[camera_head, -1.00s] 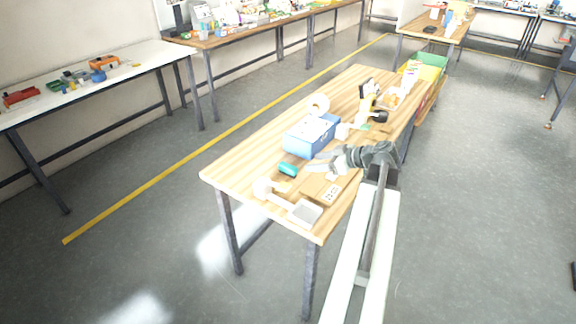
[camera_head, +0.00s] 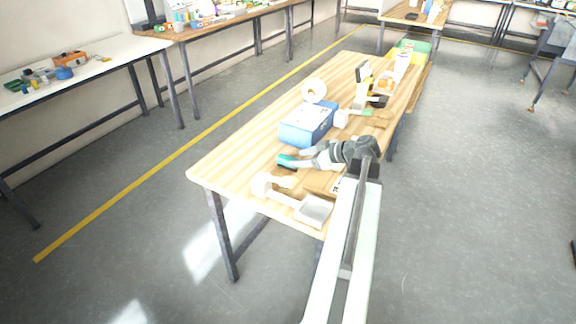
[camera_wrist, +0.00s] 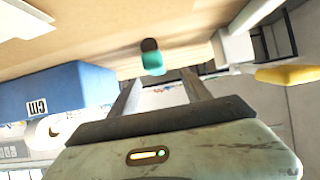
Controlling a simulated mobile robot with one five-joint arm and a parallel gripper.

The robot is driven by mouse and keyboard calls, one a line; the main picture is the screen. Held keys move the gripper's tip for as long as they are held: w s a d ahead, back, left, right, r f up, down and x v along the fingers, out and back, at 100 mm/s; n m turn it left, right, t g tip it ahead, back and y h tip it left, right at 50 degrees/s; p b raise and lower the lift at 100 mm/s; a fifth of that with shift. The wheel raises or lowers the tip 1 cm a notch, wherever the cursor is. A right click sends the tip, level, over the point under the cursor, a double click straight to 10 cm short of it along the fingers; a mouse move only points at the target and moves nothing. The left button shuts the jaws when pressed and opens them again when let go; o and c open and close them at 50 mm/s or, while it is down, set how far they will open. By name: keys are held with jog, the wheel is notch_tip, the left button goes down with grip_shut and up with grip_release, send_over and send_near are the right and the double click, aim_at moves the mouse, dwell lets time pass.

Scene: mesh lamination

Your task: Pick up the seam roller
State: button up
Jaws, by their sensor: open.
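A small teal object with a dark end, which I take to be the seam roller (camera_head: 287,160), lies on the wooden table (camera_head: 233,158) at the near left of the blue box. In the wrist view the teal roller (camera_wrist: 153,62) shows just beyond and roughly between my fingertips, with its dark end at the top. My gripper (camera_head: 303,159) is open, low over the table, with its fingers pointing left at the roller. In the wrist view my gripper (camera_wrist: 160,78) has empty space between its fingers. Whether a finger touches the roller cannot be told.
The blue box (camera_head: 308,124) stands close behind my fingers and fills the left of the wrist view (camera_wrist: 45,92). A white roll (camera_head: 314,90) stands behind it. A grey-white tray (camera_head: 313,210) and a white round item (camera_head: 262,184) lie nearer the front edge. Bare table lies to the left.

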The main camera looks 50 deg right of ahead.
aim_at(290, 159)
jog(key=b+x, duration=0.1)
jog(key=x, duration=0.1)
jog(key=b+x, duration=0.1)
jog(key=x, duration=0.1)
jog(key=b+x, duration=0.1)
jog(key=x, duration=0.2)
jog(key=shift+d+f, duration=0.15)
jog(key=shift+d, duration=0.25)
grip_shut()
